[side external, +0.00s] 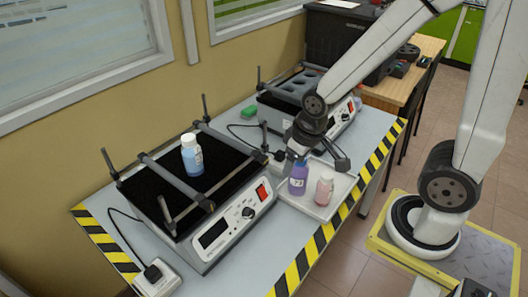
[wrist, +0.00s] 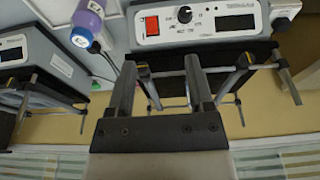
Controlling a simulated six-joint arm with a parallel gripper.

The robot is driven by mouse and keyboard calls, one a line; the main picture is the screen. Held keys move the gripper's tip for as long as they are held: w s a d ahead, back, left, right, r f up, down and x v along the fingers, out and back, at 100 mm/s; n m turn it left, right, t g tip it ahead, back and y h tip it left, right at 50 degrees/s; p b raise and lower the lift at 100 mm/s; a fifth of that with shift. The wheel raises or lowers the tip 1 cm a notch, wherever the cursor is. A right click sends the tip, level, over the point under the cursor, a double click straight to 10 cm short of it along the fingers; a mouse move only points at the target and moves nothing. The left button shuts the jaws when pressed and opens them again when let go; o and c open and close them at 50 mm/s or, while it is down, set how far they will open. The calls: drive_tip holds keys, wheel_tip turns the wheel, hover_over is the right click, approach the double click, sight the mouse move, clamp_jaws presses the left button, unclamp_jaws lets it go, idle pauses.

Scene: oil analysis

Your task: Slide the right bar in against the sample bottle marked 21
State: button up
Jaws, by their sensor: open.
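The sample bottle (side external: 194,160), white-capped with blue liquid, stands upright on the black top of the near shaker (side external: 219,231). Its number is too small to read. The left bar (side external: 168,173) runs close beside it; I cannot tell if they touch. The right bar (side external: 230,140) crosses the shaker on the bottle's other side, with a gap between them.
A white tray (side external: 335,205) in front holds a purple bottle (side external: 298,180) and a pink bottle (side external: 324,192). A second shaker (side external: 345,115) with round holes stands behind my gripper. Upright posts rise at the shaker corners. A power block (side external: 155,278) sits at the near left.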

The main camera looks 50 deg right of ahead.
sight(243, 147)
drive_tip(key=w+d+g+h, duration=0.2)
drive_tip(key=w+d, duration=0.1)
drive_tip(key=w, duration=1.7)
drive_tip(key=shift+f+g, duration=0.3)
drive_tip(key=shift+f, duration=0.1)
drive_tip(key=shift+w+d, duration=0.1)
drive_tip(key=shift+d+f, duration=0.25)
drive_tip(key=shift+f, duration=1.05)
drive_tip(key=shift+d+f, duration=0.25)
drive_tip(key=shift+f, duration=1)
drive_tip(key=shift+d+f, duration=0.25)
drive_tip(key=shift+f, duration=1.05)
clamp_jaws()
drive_tip(key=shift+a, duration=0.1)
